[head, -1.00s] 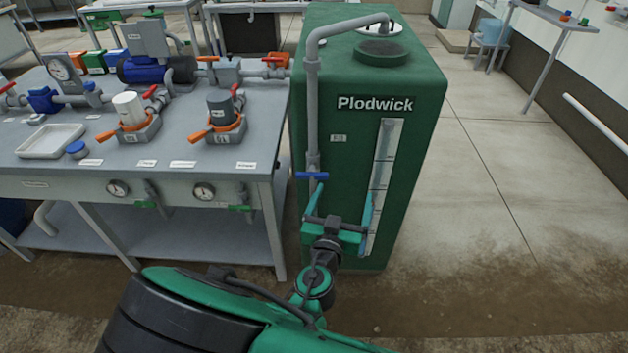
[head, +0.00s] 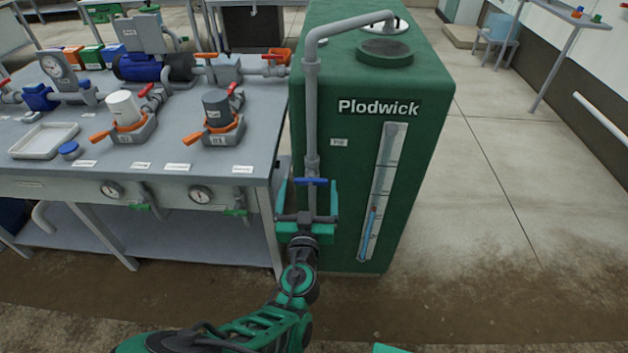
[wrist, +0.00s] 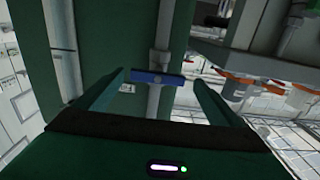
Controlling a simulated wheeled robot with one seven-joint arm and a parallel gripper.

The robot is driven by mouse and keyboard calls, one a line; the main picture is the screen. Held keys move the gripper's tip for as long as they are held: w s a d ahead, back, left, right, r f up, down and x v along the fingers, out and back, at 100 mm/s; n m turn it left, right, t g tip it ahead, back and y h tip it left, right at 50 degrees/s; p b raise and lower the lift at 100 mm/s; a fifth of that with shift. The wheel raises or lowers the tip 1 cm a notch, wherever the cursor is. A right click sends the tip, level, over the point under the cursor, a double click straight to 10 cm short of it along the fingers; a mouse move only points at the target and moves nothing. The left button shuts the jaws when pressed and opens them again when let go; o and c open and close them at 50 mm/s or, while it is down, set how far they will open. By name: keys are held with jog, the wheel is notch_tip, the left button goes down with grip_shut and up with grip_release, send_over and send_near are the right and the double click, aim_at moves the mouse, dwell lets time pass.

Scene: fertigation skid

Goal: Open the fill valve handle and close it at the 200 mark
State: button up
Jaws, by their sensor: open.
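The blue fill valve handle (head: 311,181) sits crosswise on the grey vertical pipe (head: 312,120) at the front of the green Plodwick tank (head: 425,150). In the wrist view the handle (wrist: 157,78) lies between my fingertips, with a gap on each side. My gripper (head: 308,187) is open in front of the pipe, fingers to the left and right of the handle; it also shows in the wrist view (wrist: 160,80). The pale level gauge (head: 388,165) on the tank front has a blue column (head: 370,225) in its lower part. Its mark numbers are too small to read.
A grey workbench (head: 220,172) with pumps, orange-handled valves and pressure gauges stands close to the left of the tank. A white tray (head: 44,141) lies on it. The concrete floor (head: 490,200) to the right of the tank is open.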

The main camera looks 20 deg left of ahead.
jog(key=shift+w+a, duration=0.1)
jog(key=shift+w, duration=0.55)
jog(key=shift+w, duration=0.1)
jog(key=c, duration=1.1)
jog(key=shift+o, duration=0.2)
jog(key=n, duration=0.5)
jog(key=shift+n, duration=0.3)
jog(key=n, duration=0.6)
jog(key=shift+f, duration=0.1)
